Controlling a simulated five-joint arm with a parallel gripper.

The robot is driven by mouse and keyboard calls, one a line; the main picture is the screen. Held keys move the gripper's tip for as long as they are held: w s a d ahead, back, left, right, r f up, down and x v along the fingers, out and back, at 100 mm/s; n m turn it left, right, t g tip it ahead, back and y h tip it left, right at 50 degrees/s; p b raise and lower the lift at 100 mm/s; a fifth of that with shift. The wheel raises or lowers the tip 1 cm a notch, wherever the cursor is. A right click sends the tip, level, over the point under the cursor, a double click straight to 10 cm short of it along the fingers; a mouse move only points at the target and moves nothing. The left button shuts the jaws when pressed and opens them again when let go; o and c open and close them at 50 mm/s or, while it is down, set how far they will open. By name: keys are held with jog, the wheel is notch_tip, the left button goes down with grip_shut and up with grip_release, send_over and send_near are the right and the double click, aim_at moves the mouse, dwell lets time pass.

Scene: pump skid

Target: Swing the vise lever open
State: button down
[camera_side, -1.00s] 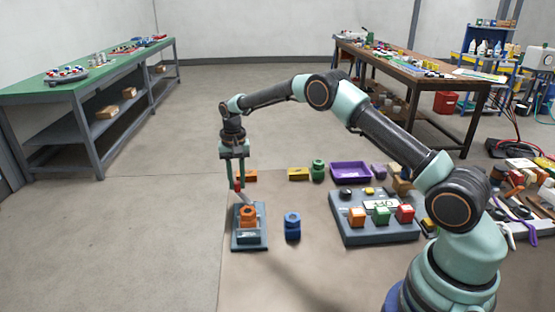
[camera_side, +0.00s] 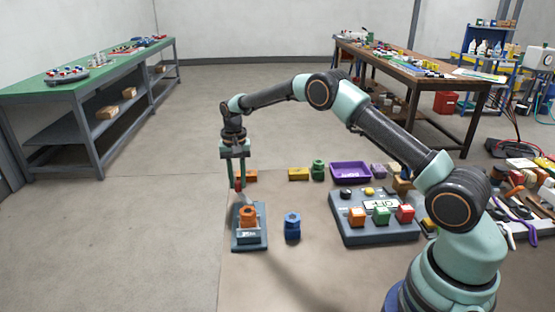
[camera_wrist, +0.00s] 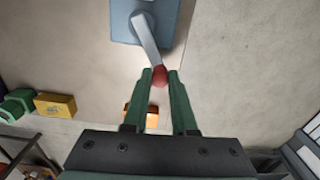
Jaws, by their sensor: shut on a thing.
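The vise (camera_side: 262,238) is a grey-blue block on the mat, with an orange nut-shaped part (camera_side: 248,215) at its middle. Its grey lever (camera_wrist: 147,38) ends in a red knob (camera_wrist: 160,75). In the side view the knob (camera_side: 238,185) shows at the far side of the vise. My gripper (camera_wrist: 160,77) is shut on the red knob, one green finger on each side. In the side view my gripper (camera_side: 238,187) points straight down. Part of the lever is hard to make out there.
A blue nut-shaped part (camera_side: 292,226) stands right of the vise. An orange block (camera_side: 247,176) lies just beyond my gripper. A yellow block (camera_side: 298,174), a green part (camera_side: 318,170) and a purple tray (camera_side: 350,172) stand farther right. A grey panel (camera_side: 375,231) holds coloured blocks. Floor left of the vise is clear.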

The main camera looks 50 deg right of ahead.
jog(key=m, duration=0.1)
jog(key=d+m, duration=0.1)
jog(key=shift+s+d+r+m, duration=0.1)
jog(key=shift+s+d+m, duration=0.1)
jog(key=shift+s+m, duration=0.1)
jog(key=m, duration=0.1)
jog(key=s+d+m, duration=0.1)
jog(key=m, duration=0.1)
jog(key=shift+d+m, duration=0.25)
jog(key=shift+m, duration=0.05)
jog(key=m, duration=0.1)
jog(key=s+d+m, duration=0.1)
jog(key=m, duration=0.1)
jog(key=shift+s+m, duration=0.3)
jog(key=shift+s+d+m, duration=0.3)
jog(key=shift+s+m, duration=0.4)
jog(key=shift+m, duration=0.7)
jog(key=c, duration=0.7)
grip_release()
